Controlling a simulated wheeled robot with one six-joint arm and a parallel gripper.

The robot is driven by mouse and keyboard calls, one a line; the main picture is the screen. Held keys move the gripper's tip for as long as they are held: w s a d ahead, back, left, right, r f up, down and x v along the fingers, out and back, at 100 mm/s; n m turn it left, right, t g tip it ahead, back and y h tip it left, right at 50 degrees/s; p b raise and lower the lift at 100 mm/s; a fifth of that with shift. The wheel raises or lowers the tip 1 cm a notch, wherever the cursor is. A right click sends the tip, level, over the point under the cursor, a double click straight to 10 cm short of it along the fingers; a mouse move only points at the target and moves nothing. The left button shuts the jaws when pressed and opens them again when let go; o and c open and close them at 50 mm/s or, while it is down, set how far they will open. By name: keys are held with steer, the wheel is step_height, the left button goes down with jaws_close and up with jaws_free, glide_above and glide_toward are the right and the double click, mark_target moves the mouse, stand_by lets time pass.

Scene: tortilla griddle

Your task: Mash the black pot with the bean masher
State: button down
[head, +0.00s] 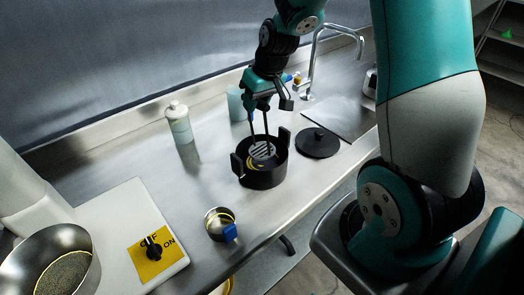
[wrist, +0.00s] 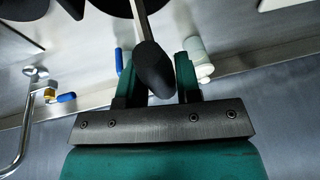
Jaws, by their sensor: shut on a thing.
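The black pot (head: 262,178) stands upright on the steel counter, with its lid off. My gripper (head: 258,103) is above the pot, pointing down, and is shut on the bean masher (head: 263,149). The masher's slotted metal head is inside the pot's rim; I cannot tell if it touches the bottom. In the wrist view, the masher's dark handle (wrist: 153,72) sits between the fingers of my gripper (wrist: 156,75), and its metal shaft runs up to the pot, which shows only as a dark edge at the top. The pot's contents are mostly hidden.
A black lid (head: 317,144) lies right of the pot. A pale blue cup (head: 236,104) and white bottle (head: 179,123) stand behind. A small metal pot (head: 217,224) with a blue handle is in front. A pan (head: 52,262) and on-off knob (head: 153,247) are at left.

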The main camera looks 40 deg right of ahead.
steer(key=shift+r+p, duration=1.8)
steer(key=shift+r, duration=0.7)
